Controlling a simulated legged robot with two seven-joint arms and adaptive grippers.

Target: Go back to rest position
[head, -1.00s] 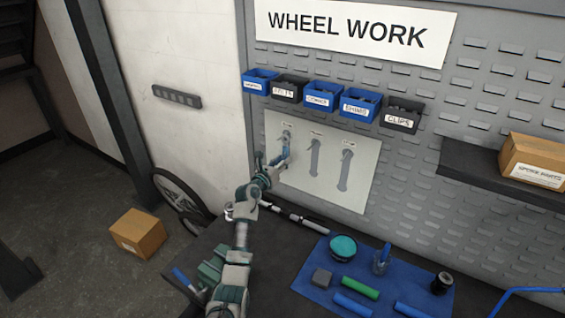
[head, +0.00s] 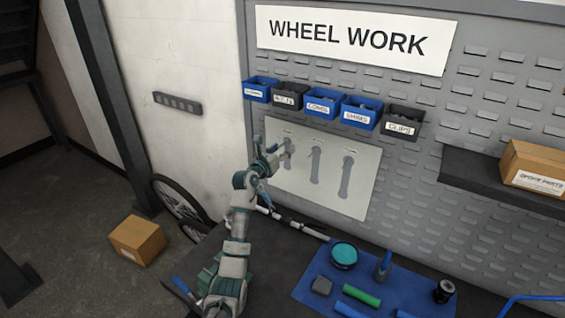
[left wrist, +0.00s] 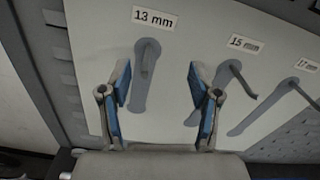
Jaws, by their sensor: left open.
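My left gripper (head: 270,148) is open and empty in front of the pale tool panel (head: 362,196) on the pegboard wall. In the left wrist view its two blue-padded fingers (left wrist: 158,84) stand apart, one on each side of the grey outline under the "13 mm" label (left wrist: 153,19). A peg (left wrist: 146,58) sticks out at the top of that outline. Nothing is between the fingers. Two more outlines with pegs show to the right, labelled "15 mm" (left wrist: 244,43) and "17 mm" (left wrist: 308,65). My right gripper is not in view.
Several labelled bins (head: 323,104) hang above the panel. Below, a dark bench carries a blue mat (head: 318,268) with a teal-topped round tin (head: 344,254), a green cylinder (head: 361,295) and a cup (head: 383,267). A shelf (head: 480,176) juts out at right. A cardboard box (head: 138,240) stands on the floor.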

